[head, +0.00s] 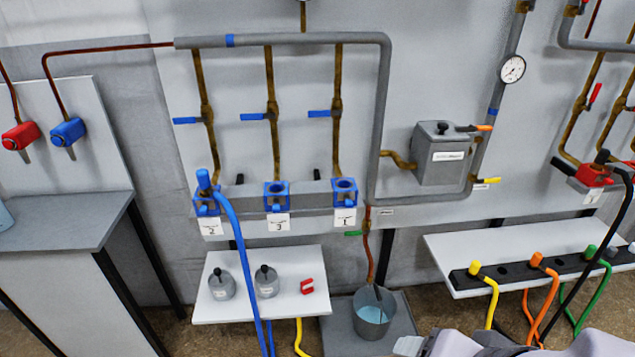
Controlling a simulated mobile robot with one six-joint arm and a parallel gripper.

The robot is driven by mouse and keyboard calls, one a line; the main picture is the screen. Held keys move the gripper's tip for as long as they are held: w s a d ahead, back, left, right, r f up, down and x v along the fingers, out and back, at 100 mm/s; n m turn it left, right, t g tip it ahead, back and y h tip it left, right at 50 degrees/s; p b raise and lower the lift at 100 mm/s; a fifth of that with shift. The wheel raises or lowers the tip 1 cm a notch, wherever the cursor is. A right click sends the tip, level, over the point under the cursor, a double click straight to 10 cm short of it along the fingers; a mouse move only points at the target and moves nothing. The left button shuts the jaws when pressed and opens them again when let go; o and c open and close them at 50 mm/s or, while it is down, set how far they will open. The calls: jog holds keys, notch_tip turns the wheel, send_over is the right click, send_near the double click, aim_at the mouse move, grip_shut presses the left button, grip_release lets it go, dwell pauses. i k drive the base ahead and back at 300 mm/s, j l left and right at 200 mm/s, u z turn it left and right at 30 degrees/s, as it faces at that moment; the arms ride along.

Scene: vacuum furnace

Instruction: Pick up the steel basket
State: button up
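A grey steel bucket-like container (372,324), the nearest match to the steel basket, stands on a low dark grey platform (345,335) at the bottom centre. It has a thin dark handle and a pale blue surface inside, which looks like liquid. Light grey parts of my arm cut into the bottom edge just right of it. A pale tip (408,346) there may belong to my gripper. It appears apart from the container, and its fingers cannot be made out clearly.
A thin brown pipe (368,258) comes down just above the container. Right, a white shelf (455,252) carries coloured hoses.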

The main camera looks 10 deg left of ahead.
aim_at(267, 282)
jog(key=i+j+u, duration=0.1)
jog(key=i+u, duration=0.3)
jog(key=i, duration=0.15)
jog(key=i+u, duration=0.4)
jog(key=i+l+u, duration=0.4)
jog(key=i, duration=0.2)
